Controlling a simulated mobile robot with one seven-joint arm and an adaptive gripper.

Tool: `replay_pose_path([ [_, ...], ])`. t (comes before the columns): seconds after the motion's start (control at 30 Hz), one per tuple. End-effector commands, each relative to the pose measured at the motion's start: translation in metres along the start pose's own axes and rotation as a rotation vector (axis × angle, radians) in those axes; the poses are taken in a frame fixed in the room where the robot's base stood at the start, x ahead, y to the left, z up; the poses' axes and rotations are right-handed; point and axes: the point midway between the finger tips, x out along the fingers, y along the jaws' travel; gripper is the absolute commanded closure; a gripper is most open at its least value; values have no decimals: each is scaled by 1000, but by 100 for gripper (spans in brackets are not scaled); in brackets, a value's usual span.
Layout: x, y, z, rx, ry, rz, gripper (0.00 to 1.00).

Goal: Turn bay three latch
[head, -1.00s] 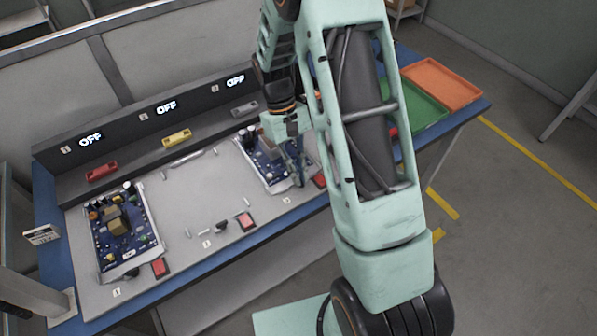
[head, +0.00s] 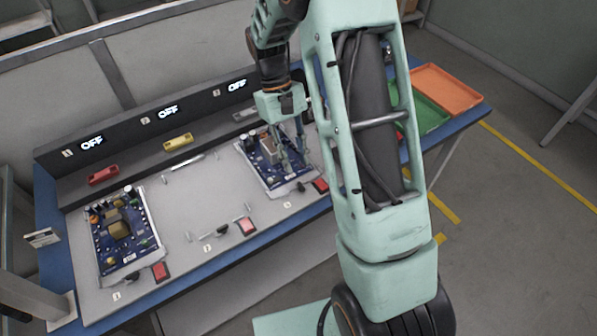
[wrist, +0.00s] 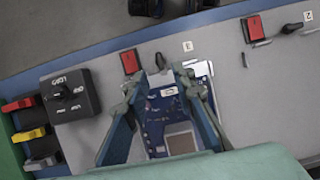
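Bay three is the right-hand bay in the head view, with a blue circuit board (head: 258,172) lying in it. Its latch, a small black lever (head: 300,187), sits at the board's front edge beside a red button (head: 320,185). In the wrist view the latch (wrist: 160,61) stands between the red button (wrist: 130,62) and the label 3 (wrist: 187,46). My gripper (head: 296,167) is over the board, just behind the latch. In the wrist view its fingers (wrist: 160,84) are spread and empty, with the latch ahead of the gap. I cannot tell the height above the board.
Bay two (head: 195,200) is bare, with its own latch (head: 222,230) and red button (head: 247,226). Bay one holds another board (head: 122,230). A black box with a knob (wrist: 70,95) stands beside bay three. Displays read OFF (head: 168,112). Green (head: 425,112) and orange (head: 447,86) trays lie right.

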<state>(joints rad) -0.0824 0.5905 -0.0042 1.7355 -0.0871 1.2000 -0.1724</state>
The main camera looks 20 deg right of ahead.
Motion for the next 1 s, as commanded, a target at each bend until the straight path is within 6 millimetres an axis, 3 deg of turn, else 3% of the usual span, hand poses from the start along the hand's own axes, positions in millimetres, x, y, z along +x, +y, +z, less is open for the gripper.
replay_pose_path([
  [0.1, -26, 0, -1, 0, 5, 1, 76],
  [0.33, -55, 0, 0, 0, 2, 0, 76],
  [1.0, -65, 1, -4, 12, 22, 1, 76],
])
